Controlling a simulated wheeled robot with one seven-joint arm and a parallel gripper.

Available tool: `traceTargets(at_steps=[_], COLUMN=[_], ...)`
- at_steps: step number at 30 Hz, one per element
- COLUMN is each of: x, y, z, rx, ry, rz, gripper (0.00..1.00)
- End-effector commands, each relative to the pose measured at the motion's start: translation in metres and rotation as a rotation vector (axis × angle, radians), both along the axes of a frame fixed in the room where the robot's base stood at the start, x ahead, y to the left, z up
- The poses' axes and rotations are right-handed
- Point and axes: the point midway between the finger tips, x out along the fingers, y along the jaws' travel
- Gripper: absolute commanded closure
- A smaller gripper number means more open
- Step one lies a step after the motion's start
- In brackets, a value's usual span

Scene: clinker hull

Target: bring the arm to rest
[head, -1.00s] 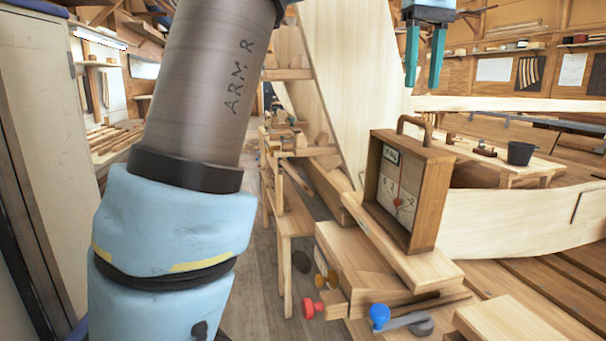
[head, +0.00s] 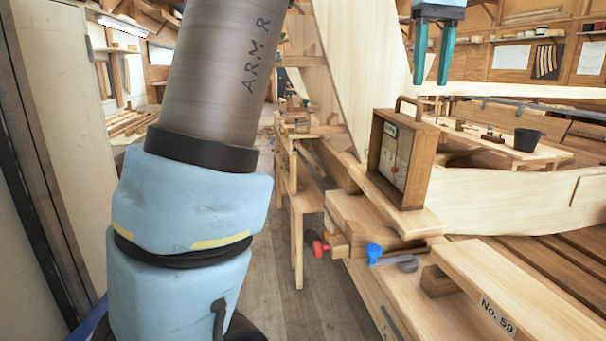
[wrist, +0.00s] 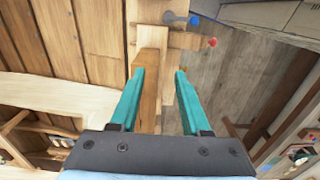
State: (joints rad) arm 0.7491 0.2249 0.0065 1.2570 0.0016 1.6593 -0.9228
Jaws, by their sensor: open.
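My gripper (head: 433,66) hangs at the top right of the head view, its two teal fingers pointing down, apart and with nothing between them. It also shows in the wrist view (wrist: 160,85), open and empty, above the wooden case and planks. My arm, a grey tube with pale blue joints, fills the left of the head view. The wooden case (head: 411,182) with a handle and a dial face stands upright on a plank, below my gripper and apart from it.
A blue-handled lever (head: 374,253) and a red knob (head: 320,248) stick out at the bench front. A plank marked No. 59 (head: 470,283) lies at lower right. A dark bucket (head: 527,139) stands on a table behind. A tall pale cabinet (head: 52,90) stands close at left. Bare floor (head: 290,310) shows between.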

Motion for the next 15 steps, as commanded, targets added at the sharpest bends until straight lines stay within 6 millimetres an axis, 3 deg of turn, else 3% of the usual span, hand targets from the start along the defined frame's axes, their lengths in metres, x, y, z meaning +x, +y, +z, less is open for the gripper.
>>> traceTargets(at_steps=[8, 15], x=[0.022, 0.044], y=[0.027, 0.077], z=[-0.041, -0.106], rx=[-0.010, -0.019], ry=[-0.011, -0.028], rz=[-0.029, -0.074], gripper=[0.53, 0.53])
